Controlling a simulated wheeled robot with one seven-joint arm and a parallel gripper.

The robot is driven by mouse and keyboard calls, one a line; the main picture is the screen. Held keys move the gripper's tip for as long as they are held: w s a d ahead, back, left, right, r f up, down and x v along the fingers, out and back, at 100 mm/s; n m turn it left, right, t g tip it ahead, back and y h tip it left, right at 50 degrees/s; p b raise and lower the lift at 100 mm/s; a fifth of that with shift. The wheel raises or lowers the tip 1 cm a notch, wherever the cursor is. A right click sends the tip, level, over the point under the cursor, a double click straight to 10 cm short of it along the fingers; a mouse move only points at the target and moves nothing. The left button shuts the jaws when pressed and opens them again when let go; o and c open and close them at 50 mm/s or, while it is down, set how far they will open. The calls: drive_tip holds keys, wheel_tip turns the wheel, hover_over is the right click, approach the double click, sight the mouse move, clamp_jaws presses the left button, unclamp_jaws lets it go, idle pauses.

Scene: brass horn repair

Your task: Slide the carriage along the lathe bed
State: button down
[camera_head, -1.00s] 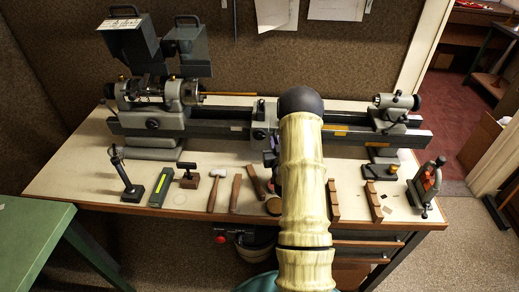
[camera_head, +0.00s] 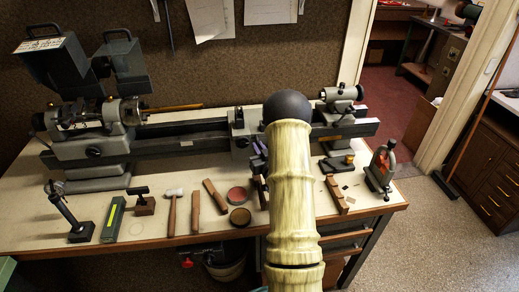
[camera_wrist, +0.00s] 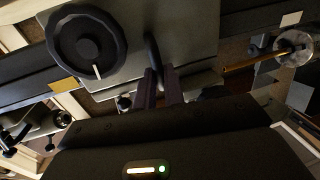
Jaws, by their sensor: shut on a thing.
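The grey carriage (camera_head: 241,148) sits on the long dark lathe bed (camera_head: 190,129), between the headstock at left and the tailstock at right. My gripper (camera_head: 258,165) is at its front, partly hidden by my pale arm. In the wrist view my gripper (camera_wrist: 160,88) is shut on the carriage's dark upright handle (camera_wrist: 152,50). The carriage (camera_wrist: 185,30) fills the top middle there, with its black handwheel (camera_wrist: 87,45) left of the handle.
The headstock (camera_head: 92,125) has a wooden rod (camera_head: 172,107) pointing right. The tailstock (camera_head: 342,96) stands at the right end. A mallet (camera_head: 173,210), wooden blocks and round tins lie along the bench front. A red-and-grey tool (camera_head: 381,168) stands at the right corner.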

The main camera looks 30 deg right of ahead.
drive_tip(key=c, duration=1.5)
unclamp_jaws()
drive_tip(key=shift+s, duration=0.1)
drive_tip(key=p+v, duration=0.3)
drive_tip(key=v, duration=1.4)
drive_tip(key=shift+p, duration=0.35)
drive_tip(key=shift+s, duration=0.1)
